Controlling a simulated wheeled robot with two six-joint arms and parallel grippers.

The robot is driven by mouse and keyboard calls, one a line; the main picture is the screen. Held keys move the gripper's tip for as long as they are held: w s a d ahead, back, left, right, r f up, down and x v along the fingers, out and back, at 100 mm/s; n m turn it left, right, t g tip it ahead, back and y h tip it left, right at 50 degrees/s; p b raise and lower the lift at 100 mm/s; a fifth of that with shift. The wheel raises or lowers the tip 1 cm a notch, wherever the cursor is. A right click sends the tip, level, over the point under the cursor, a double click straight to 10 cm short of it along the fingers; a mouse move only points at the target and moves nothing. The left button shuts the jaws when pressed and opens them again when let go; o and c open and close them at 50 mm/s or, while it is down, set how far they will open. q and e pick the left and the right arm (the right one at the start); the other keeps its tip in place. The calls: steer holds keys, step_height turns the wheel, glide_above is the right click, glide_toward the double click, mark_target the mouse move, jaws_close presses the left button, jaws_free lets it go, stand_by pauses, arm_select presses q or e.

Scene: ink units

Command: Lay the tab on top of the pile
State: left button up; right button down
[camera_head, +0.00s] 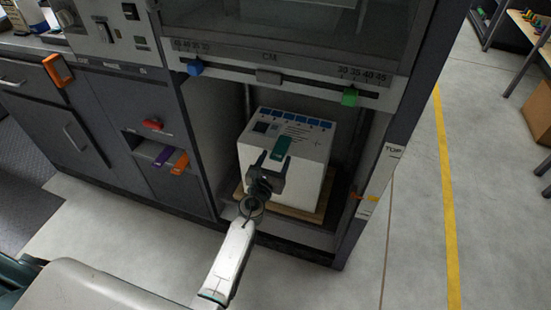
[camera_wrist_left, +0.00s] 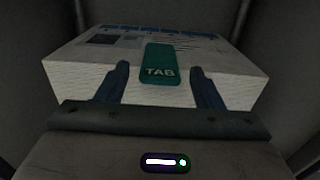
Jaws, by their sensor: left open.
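A white pile of paper (camera_head: 312,150) stands in the open bay under the printing unit, with print on its top sheet. It fills the middle of the left wrist view (camera_wrist_left: 85,78). The green tab (camera_head: 281,146) lies at the pile's front top edge. In the left wrist view the tab (camera_wrist_left: 160,64) reads "TAB", and its near end hangs over the edge. My left gripper (camera_head: 268,162) is open. Its two fingers (camera_wrist_left: 160,78) stand apart on either side of the tab's near end. I cannot tell whether they touch the pile. My right gripper is not in view.
The pile rests on a wooden board (camera_head: 318,213) between the bay's dark side walls. A scale bar with a blue slider (camera_head: 194,67) and a green slider (camera_head: 350,97) crosses above. Purple and orange tabs (camera_head: 179,164) sit in a slot at left. Open floor (camera_head: 415,220) lies at right.

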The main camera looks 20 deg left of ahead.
arm_select(q)
steer(key=s, duration=1)
steer(key=s+a+r+n+g+y, duration=0.1)
steer(key=s+a+n+g+y, duration=0.25)
steer(key=s+a+n, duration=0.6)
steer(key=s+a+n+g+y, duration=0.2)
steer(key=s+a+n+y, duration=0.15)
steer(key=n, duration=1.05)
steer(key=s+d+f+n+g+h, duration=0.1)
steer(key=s+d+n+g+h, duration=0.2)
steer(key=s+n, duration=0.3)
steer(key=s+d+f+n+g+h, duration=0.2)
steer(key=s+d+n+g+h, duration=0.1)
steer(key=s+n, duration=0.3)
steer(key=shift+s+d+g+h+b, duration=0.4)
steer(key=shift+s+d, duration=0.2)
steer(key=shift+s, duration=0.35)
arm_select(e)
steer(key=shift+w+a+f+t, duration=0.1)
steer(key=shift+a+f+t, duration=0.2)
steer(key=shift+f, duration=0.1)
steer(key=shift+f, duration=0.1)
